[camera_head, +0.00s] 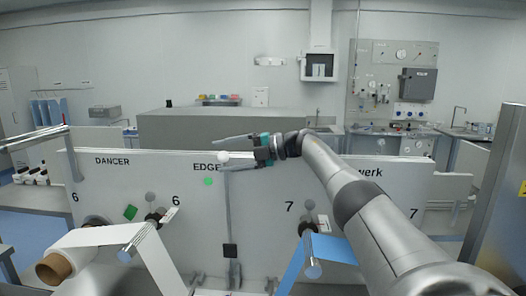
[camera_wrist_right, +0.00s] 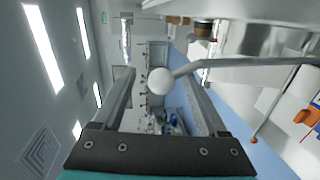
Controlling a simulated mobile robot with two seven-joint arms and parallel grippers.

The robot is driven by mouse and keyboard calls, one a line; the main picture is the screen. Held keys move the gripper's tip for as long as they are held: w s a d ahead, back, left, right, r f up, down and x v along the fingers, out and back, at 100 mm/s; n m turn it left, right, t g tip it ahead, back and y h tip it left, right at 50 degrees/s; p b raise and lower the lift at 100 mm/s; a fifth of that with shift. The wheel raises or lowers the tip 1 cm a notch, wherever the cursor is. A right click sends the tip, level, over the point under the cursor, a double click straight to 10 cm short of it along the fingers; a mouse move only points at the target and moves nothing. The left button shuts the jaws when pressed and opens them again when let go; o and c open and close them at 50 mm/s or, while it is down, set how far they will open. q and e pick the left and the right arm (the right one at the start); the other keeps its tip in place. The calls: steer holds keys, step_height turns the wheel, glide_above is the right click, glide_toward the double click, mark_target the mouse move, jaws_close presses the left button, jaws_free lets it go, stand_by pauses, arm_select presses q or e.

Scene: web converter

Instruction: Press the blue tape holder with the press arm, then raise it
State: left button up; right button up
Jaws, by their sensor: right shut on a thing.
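My right gripper (camera_head: 208,154) comes in from the right in the head view. Its two fingers are either side of a white ball knob (camera_head: 224,157), which also shows between the fingers in the right wrist view (camera_wrist_right: 160,80). The knob tops a thin grey lever, the press arm (camera_head: 228,205), which stands nearly upright in front of the white panel. A dark block (camera_head: 230,250) sits low on the lever. Blue tape (camera_head: 332,249) runs over a silver roller (camera_head: 313,270) to the right of the lever. I cannot make out a separate holder. My left gripper is out of view.
The white panel (camera_head: 120,185) with printed labels stands behind the lever. A white web (camera_head: 100,236) and a roll with a brown core (camera_head: 54,267) are at the lower left. My right arm covers the right part of the panel. A metal cabinet (camera_head: 505,200) stands at the far right.

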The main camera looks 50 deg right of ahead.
steer(key=b+v, duration=0.1)
steer(key=v, duration=1)
steer(key=shift+s+r+b, duration=0.15)
steer(key=shift+r+b, duration=0.05)
steer(key=shift+b, duration=0.2)
